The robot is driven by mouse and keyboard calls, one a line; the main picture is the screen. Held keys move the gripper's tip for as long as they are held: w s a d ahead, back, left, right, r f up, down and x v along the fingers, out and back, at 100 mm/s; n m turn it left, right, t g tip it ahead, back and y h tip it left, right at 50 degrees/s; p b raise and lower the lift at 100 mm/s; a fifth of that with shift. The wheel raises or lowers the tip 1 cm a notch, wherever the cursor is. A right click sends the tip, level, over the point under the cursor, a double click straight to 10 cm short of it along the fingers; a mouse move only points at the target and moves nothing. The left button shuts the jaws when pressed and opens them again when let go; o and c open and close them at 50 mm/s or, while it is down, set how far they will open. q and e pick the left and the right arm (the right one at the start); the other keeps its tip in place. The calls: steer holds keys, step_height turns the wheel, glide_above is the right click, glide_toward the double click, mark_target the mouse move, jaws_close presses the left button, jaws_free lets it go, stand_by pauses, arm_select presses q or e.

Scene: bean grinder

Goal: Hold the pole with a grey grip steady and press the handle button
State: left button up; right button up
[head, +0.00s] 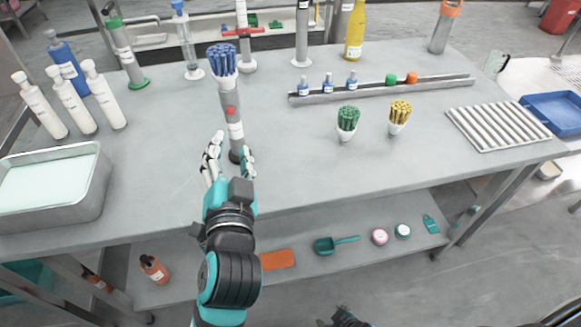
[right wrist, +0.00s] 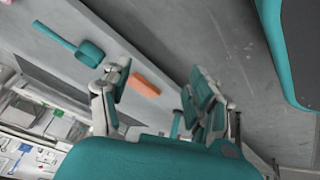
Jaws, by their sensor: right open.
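A grey upright pole (head: 233,128) stands near the front of the table, with a red button (head: 231,111) on its side and a cup of blue sticks at its top. My left gripper (head: 231,145) is low at the pole's front, its fingers spread to either side of the dark base. I see no clear grip on it, and contact is hard to tell. My right gripper (right wrist: 158,88) is open and empty in the right wrist view, with the lower shelf and floor beyond it. In the head view only a dark bit of the right arm shows at the bottom edge.
White bottles (head: 73,104) and a metal tray (head: 55,188) stand at the left. A red-handled pole (head: 245,48) is behind. Green (head: 348,120) and yellow (head: 399,115) stick cups and a white ribbed rack (head: 497,126) are right. The front middle is clear.

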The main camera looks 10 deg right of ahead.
steer(key=w+a+r+n+t+y, duration=0.2)
steer(key=w+a+r, duration=0.4)
steer(key=r, duration=0.4)
steer(key=w+a+r+n+t+y, duration=0.25)
steer(key=w+a+r, duration=0.3)
steer(key=r, duration=0.45)
steer(key=s+a+r+n+t+y, duration=0.15)
steer(key=a+r, duration=0.25)
steer(key=r, duration=0.7)
steer(key=a+r+n+y, duration=0.2)
steer(key=a+r+y, duration=0.15)
steer(key=r, duration=0.85)
steer(key=m+t+h, duration=0.1)
steer(key=m+t, duration=0.2)
steer(key=m, duration=0.4)
glide_toward(240, 133)
steer(key=v, duration=0.5)
steer(key=shift+s, duration=0.35)
steer(key=shift+w+d+r, duration=0.1)
steer(key=shift+w, duration=0.15)
steer(key=x, duration=1.7)
steer(key=shift+c, duration=0.4)
